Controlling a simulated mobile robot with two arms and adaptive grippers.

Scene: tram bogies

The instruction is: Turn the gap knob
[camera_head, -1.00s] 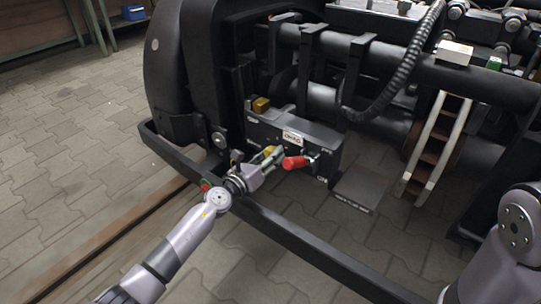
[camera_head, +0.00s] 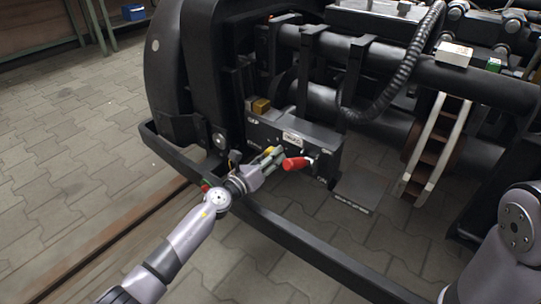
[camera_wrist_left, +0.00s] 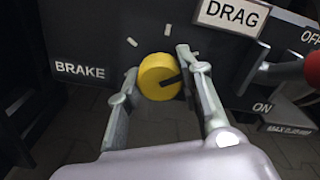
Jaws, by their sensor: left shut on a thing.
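The yellow round knob (camera_wrist_left: 159,77) with a dark pointer line sits on the front of a black control box (camera_head: 318,144). In the head view it is mostly hidden by the fingers, with a bit of yellow (camera_head: 268,150) showing. In the left wrist view the pointer line points right and slightly up. My left gripper (camera_wrist_left: 164,74) is shut on the knob, one finger on each side; it also shows in the head view (camera_head: 275,153). My right gripper is out of view.
A red-handled lever (camera_head: 295,163) is right of the knob, close to my fingers. A DRAG label (camera_wrist_left: 232,14) is above right, a BRAKE label (camera_wrist_left: 80,70) left. A black frame bar (camera_head: 290,237) runs in front of the box, under my left arm. A yellow block (camera_head: 261,106) sits on the box's top.

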